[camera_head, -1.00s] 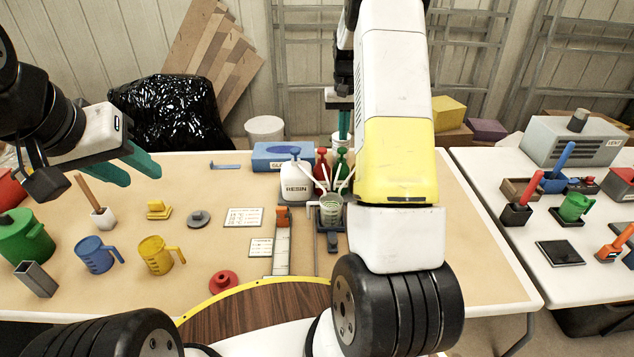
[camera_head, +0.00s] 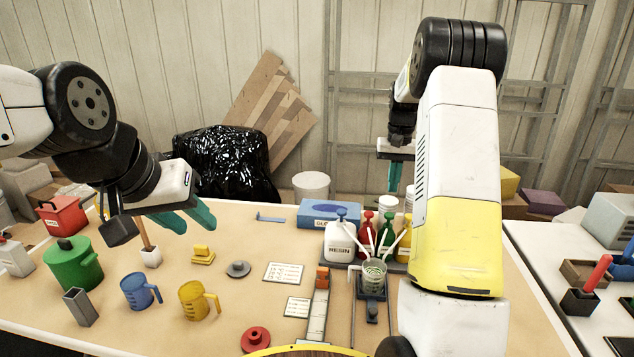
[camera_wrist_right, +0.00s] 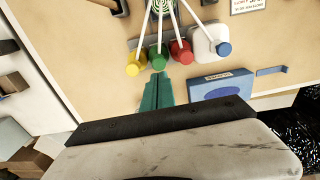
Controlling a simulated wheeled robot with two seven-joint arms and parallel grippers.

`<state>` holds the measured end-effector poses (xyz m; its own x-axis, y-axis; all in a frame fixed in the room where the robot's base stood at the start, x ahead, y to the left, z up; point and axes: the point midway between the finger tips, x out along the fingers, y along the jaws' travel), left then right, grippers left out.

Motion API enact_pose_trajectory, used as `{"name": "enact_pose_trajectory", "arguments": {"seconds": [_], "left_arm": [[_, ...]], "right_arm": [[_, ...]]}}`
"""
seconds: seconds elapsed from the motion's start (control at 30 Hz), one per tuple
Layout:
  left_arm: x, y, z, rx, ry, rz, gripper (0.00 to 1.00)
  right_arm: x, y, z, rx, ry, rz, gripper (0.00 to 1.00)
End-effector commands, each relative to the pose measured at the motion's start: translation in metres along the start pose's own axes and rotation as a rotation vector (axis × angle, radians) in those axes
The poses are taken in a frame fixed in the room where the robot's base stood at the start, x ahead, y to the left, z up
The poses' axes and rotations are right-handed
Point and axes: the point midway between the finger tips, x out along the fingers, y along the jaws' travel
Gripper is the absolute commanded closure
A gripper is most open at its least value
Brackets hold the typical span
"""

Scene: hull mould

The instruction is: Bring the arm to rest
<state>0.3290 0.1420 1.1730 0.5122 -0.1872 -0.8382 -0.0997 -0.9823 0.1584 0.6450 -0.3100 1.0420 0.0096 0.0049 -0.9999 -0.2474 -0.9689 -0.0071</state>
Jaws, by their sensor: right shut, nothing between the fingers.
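My right gripper (camera_head: 395,178) hangs with its teal fingers pointing down, behind the row of pump bottles. In the right wrist view its fingers (camera_wrist_right: 157,93) are together and empty, apart from the bottles and the blue box (camera_wrist_right: 221,91). My right arm (camera_head: 458,160) is raised and hides part of the table behind it. My left gripper (camera_head: 188,219) is at the left, above the table, with its two teal fingers apart and nothing between them.
Pump bottles (camera_head: 340,240) and a clear cup (camera_head: 374,273) stand below my right gripper. A green pot (camera_head: 75,267), a blue jug (camera_head: 139,291) and a yellow jug (camera_head: 196,299) stand at the left. A second table (camera_head: 540,260) is at the right. The table's middle holds flat cards (camera_head: 284,272).

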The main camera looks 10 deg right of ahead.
Motion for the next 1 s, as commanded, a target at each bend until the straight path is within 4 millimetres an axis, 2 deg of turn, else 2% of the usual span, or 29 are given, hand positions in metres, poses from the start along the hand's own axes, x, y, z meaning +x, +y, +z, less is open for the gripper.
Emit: {"name": "enact_pose_trajectory", "arguments": {"seconds": [0.17, 0.3, 0.5, 0.63, 0.8, 0.9, 1.0], "left_arm": [[0.0, 0.0, 0.0, 0.0, 0.0, 0.0, 0.64], [0.0, 0.0, 0.0, 0.0, 0.0, 0.0, 0.64], [0.0, 0.0, 0.0, 0.0, 0.0, 0.0, 0.64], [0.0, 0.0, 0.0, 0.0, 0.0, 0.0, 0.64], [0.0, 0.0, 0.0, 0.0, 0.0, 0.0, 0.64], [0.0, 0.0, 0.0, 0.0, 0.0, 0.0, 0.64], [0.0, 0.0, 0.0, 0.0, 0.0, 0.0, 0.64]], "right_arm": [[-0.051, -0.018, 0.036, -0.029, 0.072, -0.05, 1.0], [-0.095, -0.036, 0.084, -0.069, 0.148, -0.101, 1.0], [-0.136, -0.059, 0.163, -0.135, 0.257, -0.163, 1.0], [-0.15, -0.07, 0.217, -0.181, 0.329, -0.195, 1.0], [-0.151, -0.079, 0.283, -0.24, 0.419, -0.225, 1.0], [-0.145, -0.082, 0.313, -0.267, 0.463, -0.236, 1.0], [-0.139, -0.084, 0.333, -0.285, 0.492, -0.241, 1.0]]}}
